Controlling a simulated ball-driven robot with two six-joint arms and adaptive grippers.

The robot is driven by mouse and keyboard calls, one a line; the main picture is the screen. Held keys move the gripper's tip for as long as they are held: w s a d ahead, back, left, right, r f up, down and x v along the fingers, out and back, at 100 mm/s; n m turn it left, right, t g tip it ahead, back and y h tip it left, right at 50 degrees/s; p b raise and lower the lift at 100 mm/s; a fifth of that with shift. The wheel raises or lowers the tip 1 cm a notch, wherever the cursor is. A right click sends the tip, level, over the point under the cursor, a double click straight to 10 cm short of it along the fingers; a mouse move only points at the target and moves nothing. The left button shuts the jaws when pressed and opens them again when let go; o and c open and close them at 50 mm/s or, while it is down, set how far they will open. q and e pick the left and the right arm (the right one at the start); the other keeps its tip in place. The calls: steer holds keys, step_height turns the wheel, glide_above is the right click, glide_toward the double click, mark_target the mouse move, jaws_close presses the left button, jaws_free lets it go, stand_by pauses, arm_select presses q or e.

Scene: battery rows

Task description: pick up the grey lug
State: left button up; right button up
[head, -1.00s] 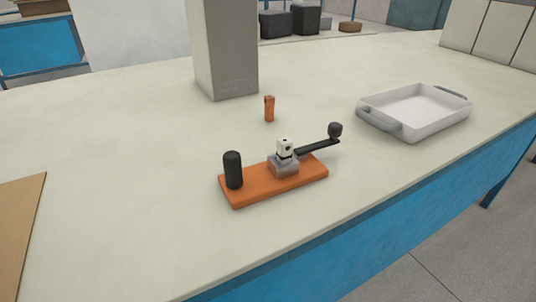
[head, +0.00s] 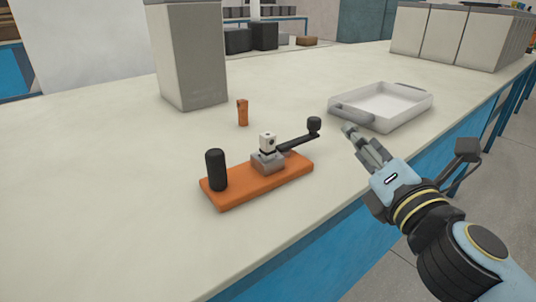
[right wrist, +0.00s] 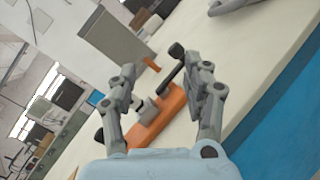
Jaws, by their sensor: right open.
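A grey block (head: 267,161) sits on an orange base (head: 240,190), with a small white piece (head: 266,143) on top. I cannot tell whether this block is the grey lug; no separate loose grey lug is clear. A black upright handle (head: 215,170) stands at the base's left end, and a black lever (head: 298,141) with a knob reaches to the right. My right gripper (head: 357,145) is open and empty, to the right of the lever and apart from it. In the right wrist view the orange base (right wrist: 160,120) shows beyond the open fingers. My left gripper is out of view.
A small orange piece (head: 242,112) stands behind the base. A white tray (head: 408,103) with grey handles lies at the back right. A grey pillar (head: 192,60) rises at the back left. The worktop (head: 110,200) is clear left of the base; its front edge runs close by.

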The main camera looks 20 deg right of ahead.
mark_target(272, 146)
steer(key=a+f+n+y, duration=0.1)
steer(key=a+n+y, duration=0.1)
steer(key=a+n, duration=0.1)
steer(key=w+a+f+n+g+y, duration=0.1)
steer(key=a+n+y, duration=0.2)
steer(key=n, duration=0.2)
steer(key=a+f+n+y, duration=0.1)
steer(key=a+n+y, duration=0.1)
steer(key=n, duration=0.3)
steer(key=shift+w+a+f+y, duration=0.25)
steer(key=shift+a+y, duration=0.15)
steer(key=shift+a, duration=0.1)
steer(key=shift+n+g, duration=0.3)
steer(key=shift+n, duration=0.1)
steer(key=x, duration=0.5)
steer(key=shift+s+a+f+p, duration=0.1)
steer(key=shift+a+f+p, duration=0.1)
steer(key=shift+p, duration=0.15)
steer(key=x, duration=0.5)
steer(key=shift+w+d+f, duration=0.15)
steer(key=shift+w+d, duration=0.05)
steer(key=shift+w, duration=0.3)
steer(key=shift+c, duration=0.3)
jaws_close()
